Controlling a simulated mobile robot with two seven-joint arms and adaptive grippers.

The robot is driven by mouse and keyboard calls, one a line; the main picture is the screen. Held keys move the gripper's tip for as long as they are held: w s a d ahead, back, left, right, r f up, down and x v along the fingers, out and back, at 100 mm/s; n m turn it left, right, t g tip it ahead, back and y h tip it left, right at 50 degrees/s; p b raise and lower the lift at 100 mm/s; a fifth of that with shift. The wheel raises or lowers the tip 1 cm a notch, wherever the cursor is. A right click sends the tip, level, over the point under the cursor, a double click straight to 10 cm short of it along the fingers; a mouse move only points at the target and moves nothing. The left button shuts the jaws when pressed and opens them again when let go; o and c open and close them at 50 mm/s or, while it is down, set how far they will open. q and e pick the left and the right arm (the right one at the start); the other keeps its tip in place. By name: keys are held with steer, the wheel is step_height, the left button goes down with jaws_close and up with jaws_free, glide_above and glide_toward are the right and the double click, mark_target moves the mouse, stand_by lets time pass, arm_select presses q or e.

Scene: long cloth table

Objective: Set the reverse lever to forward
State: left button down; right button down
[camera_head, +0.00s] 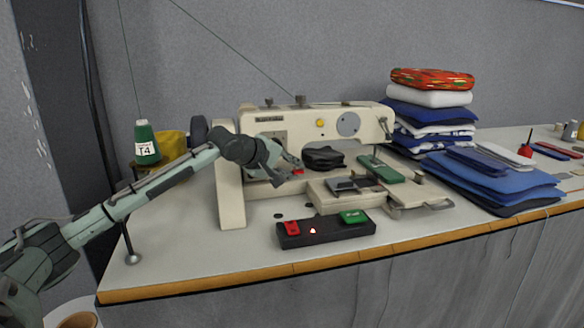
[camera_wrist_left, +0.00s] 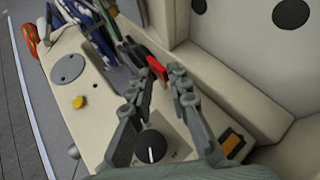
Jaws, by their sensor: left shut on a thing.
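The cream sewing machine (camera_head: 365,124) stands on the long table. Its reverse lever (camera_head: 298,172) has a red end that shows low on the front, at the machine's left part. The red end also shows in the left wrist view (camera_wrist_left: 157,68). My left gripper (camera_head: 288,168) reaches in from the left and is shut on the lever, with the red end at its fingertips (camera_wrist_left: 160,82). The fingers hide most of the lever, so its exact setting cannot be told. A black dial (camera_wrist_left: 151,146) lies under the gripper in the wrist view. My right gripper is not in view.
A dark control box (camera_head: 325,232) with a red and a green button lies at the front. A green thread cone (camera_head: 146,144) stands at the left. Stacked folded cloths (camera_head: 430,112) and blue cloths (camera_head: 492,178) lie at the right. The table's front left is clear.

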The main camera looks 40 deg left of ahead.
arm_select(q)
steer(key=shift+w+a+r+n+g+h, duration=0.1)
steer(key=shift+a+r+n+g+h, duration=0.05)
steer(key=shift+r+n+g+h, duration=0.4)
stand_by(0.4)
steer(key=c, duration=1.4)
jaws_free()
steer(key=shift+c, duration=0.2)
steer(key=v, duration=1.2)
